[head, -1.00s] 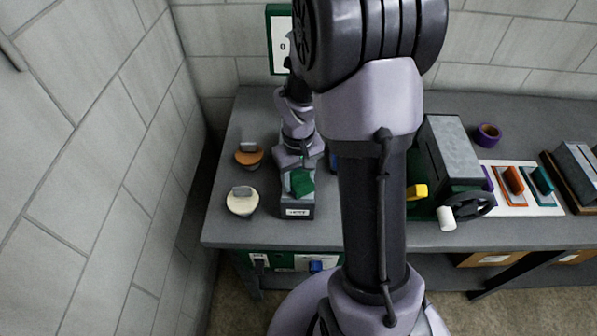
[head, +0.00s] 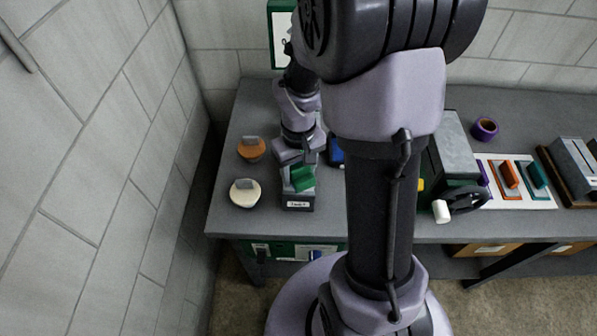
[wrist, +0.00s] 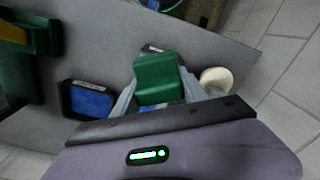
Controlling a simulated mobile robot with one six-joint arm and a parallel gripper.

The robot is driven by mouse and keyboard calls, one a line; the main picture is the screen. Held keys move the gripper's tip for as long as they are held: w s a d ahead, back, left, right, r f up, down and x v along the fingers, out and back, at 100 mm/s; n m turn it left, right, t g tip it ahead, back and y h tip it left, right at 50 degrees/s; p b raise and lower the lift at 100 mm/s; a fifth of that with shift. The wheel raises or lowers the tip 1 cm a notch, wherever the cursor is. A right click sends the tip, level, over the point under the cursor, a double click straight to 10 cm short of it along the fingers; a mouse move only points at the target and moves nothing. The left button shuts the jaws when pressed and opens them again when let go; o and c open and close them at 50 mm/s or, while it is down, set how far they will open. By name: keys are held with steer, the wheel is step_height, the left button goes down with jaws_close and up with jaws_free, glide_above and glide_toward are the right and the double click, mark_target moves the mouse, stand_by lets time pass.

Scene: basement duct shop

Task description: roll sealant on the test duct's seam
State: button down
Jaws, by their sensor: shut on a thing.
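My gripper (head: 293,158) is shut on a green block-shaped piece (head: 302,178); in the wrist view the same green piece (wrist: 158,78) sits between the two grey fingers. I cannot tell whether a roller is attached to it. Directly below it, at the bench's front left, is a small grey box with a white label (head: 298,205). I cannot tell whether the green piece touches this box. No part is clearly recognisable as the test duct or its seam. A grey box-shaped body on a green base with a crank (head: 455,140) stands right of my arm, partly hidden by it.
Left of my gripper are an orange round pot (head: 251,149) and a cream one (head: 245,194). A blue tray (wrist: 88,100) lies beside my gripper. Further right are a purple ring (head: 485,129) and orange and teal tools on a white mat (head: 548,203). A block wall (head: 120,120) bounds the left.

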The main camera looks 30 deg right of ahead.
mark_target(299, 164)
steer(key=shift+r, duration=0.8)
step_height(299, 164, up, 3)
steer(key=p, duration=0.3)
steer(key=shift+r, duration=0.1)
steer(key=shift+f, duration=0.25)
